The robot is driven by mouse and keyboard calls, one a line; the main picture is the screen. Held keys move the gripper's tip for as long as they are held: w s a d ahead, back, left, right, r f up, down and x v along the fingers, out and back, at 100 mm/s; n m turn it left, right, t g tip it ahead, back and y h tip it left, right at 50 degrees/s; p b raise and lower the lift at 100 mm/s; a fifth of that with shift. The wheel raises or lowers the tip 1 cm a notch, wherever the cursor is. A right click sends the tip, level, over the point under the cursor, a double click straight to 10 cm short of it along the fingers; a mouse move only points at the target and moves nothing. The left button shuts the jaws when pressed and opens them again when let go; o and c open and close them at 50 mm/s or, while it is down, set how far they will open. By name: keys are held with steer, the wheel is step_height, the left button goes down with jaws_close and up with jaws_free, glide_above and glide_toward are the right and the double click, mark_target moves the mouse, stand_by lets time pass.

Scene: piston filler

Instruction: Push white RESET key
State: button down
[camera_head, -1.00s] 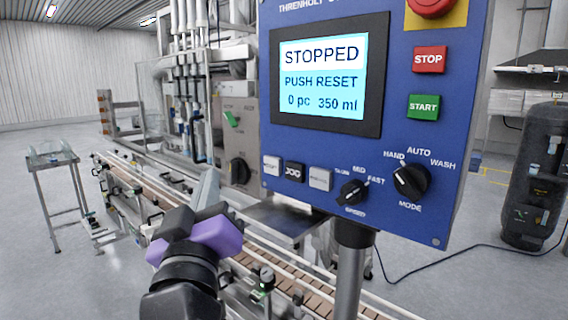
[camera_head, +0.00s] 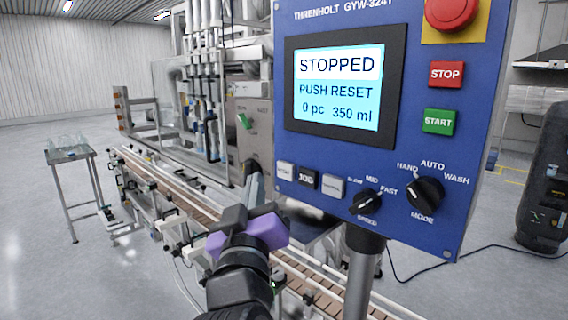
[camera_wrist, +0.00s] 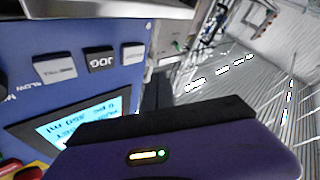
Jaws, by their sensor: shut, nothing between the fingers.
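The blue control panel (camera_head: 400,150) carries a row of three keys: a white one at left (camera_head: 286,171), a black JOG key (camera_head: 307,179) and a white one at right (camera_head: 333,187). The white keys' lettering is too small to read surely; the left one looks like RESET. The wrist view shows the same row upside down, with that left key (camera_wrist: 133,54) at its right end. The screen (camera_head: 338,88) reads STOPPED, PUSH RESET. My gripper (camera_head: 254,178) is shut and empty, its grey tips left of the left white key, apart from it in the picture. The wrist view hides the fingertips.
The red STOP (camera_head: 446,74) and green START (camera_head: 438,121) keys, an emergency button (camera_head: 452,12) and two black knobs (camera_head: 425,193) share the panel. A grey post (camera_head: 362,275) holds it. The conveyor (camera_head: 185,205) runs behind my gripper.

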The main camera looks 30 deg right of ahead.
mark_target(278, 166)
steer(key=shift+w+d+p, duration=0.2)
steer(key=shift+w+d, duration=0.1)
steer(key=shift+d, duration=0.6)
steer(key=shift+w+d+p, duration=0.15)
steer(key=shift+w+d, duration=0.15)
steer(key=shift+d, duration=0.6)
steer(key=shift+d, duration=0.2)
stand_by(0.6)
steer(key=shift+w+d, duration=0.15)
steer(key=shift+d, duration=0.05)
steer(key=shift+w+d, duration=0.1)
steer(key=shift+d, duration=0.35)
stand_by(0.9)
steer(key=shift+a, duration=0.1)
steer(key=shift+s+a+b, duration=0.25)
steer(key=shift+a+b, duration=0.15)
steer(key=shift+a, duration=0.3)
steer(key=shift+a, duration=0.1)
